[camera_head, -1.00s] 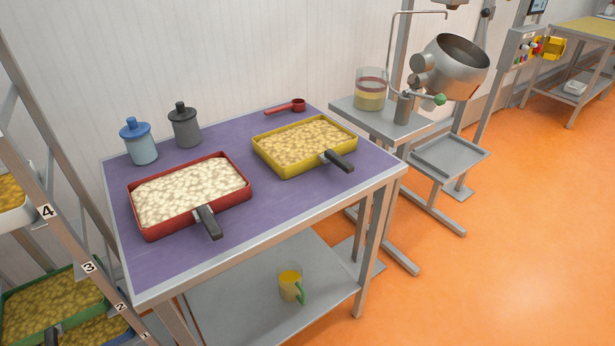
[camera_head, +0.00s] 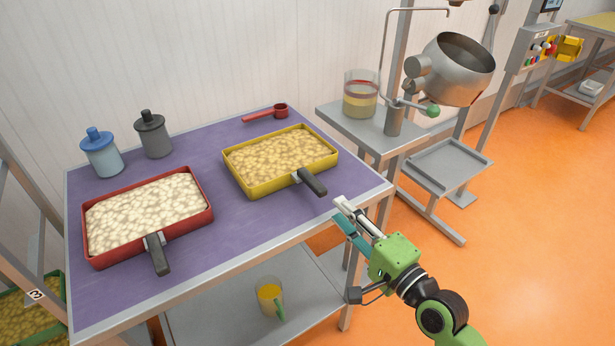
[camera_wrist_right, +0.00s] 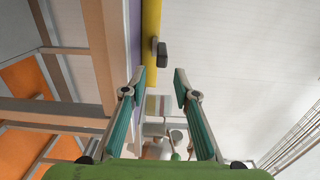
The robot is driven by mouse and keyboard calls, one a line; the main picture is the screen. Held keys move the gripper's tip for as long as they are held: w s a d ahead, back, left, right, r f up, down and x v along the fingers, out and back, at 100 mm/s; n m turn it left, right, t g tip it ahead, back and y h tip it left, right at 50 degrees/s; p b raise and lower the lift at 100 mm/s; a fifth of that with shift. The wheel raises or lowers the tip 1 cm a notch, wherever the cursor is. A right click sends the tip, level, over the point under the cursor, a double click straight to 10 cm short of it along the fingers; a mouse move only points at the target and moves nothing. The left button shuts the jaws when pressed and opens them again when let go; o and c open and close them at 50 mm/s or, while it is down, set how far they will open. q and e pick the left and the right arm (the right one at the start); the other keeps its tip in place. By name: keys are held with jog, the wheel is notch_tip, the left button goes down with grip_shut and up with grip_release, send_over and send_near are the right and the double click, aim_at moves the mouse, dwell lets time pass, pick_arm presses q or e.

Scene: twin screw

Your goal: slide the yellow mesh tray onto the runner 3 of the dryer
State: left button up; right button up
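The yellow mesh tray (camera_head: 283,161) lies on the purple table top, full of pale tan pieces. Its black handle (camera_head: 312,182) points to the front right. My right gripper (camera_head: 341,211) is open and empty at the table's right front edge, a little apart from the handle. In the right wrist view the open fingers (camera_wrist_right: 158,82) show, with the black handle (camera_wrist_right: 163,55) and the tray's yellow wall (camera_wrist_right: 151,18) beyond them. The dryer rack (camera_head: 22,240) stands at the left edge, with the number 3 label (camera_head: 36,294) on its post. My left gripper is not in view.
A red tray (camera_head: 150,214) with pale pieces lies left on the table (camera_head: 230,219). A green tray (camera_head: 30,312) sits low in the rack.

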aim_at(307, 178)
jog(key=b+x, duration=0.1)
jog(key=x, duration=1.3)
jog(key=shift+r+b, duration=0.1)
jog(key=shift+b, duration=0.25)
jog(key=shift+c, duration=1.4)
jog(key=c, duration=0.3)
